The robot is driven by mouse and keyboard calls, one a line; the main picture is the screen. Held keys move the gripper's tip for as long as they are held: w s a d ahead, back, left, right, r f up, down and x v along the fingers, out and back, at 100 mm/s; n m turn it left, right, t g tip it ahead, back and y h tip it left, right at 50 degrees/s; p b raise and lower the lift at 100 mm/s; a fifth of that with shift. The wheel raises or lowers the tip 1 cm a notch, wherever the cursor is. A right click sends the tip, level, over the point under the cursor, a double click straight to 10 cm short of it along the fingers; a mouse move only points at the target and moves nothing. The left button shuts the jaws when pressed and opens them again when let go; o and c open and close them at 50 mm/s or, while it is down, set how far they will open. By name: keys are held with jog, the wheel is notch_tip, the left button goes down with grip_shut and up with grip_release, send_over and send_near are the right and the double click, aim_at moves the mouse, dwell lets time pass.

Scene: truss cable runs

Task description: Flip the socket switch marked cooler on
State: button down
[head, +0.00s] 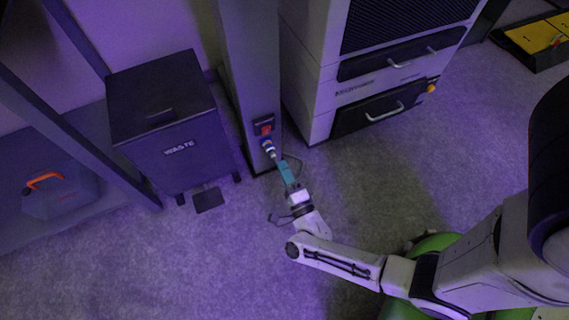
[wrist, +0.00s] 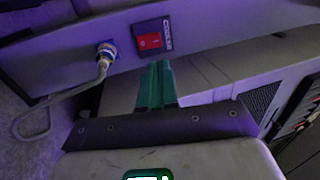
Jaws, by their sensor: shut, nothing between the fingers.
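A red rocker switch (head: 266,130) sits in a dark plate low on the grey post (head: 250,60). In the wrist view the red switch (wrist: 150,41) has a label beside it that seems to read COOLER. Just below the switch in the head view is a round blue-and-metal plug (head: 268,146) with a cable; the plug (wrist: 106,50) is left of the switch in the wrist view. My gripper (head: 284,165) has teal fingers; the fingertips (wrist: 157,66) are together and empty, just short of the switch. I cannot tell whether they touch it. The rocker's position is unclear.
A dark waste bin (head: 170,125) stands left of the post. A white cabinet (head: 340,70) with dark drawers stands right of it. An orange-handled case (head: 60,190) is at far left. A yellow-and-black case (head: 545,38) lies at upper right. The carpet between is clear.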

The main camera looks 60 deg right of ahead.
aim_at(265, 129)
jog(key=b+x, duration=0.2)
jog(key=x, duration=0.8)
jog(key=shift+w+d+r, duration=0.1)
jog(key=shift+w+d, duration=0.15)
jog(key=shift+w, duration=0.1)
jog(key=shift+w+d+r+g+p, duration=0.25)
jog(key=shift+r+g+p, duration=0.25)
jog(key=shift+p, duration=0.75)
jog(key=shift+a+f+b, duration=0.1)
jog(key=shift+f+b, duration=0.25)
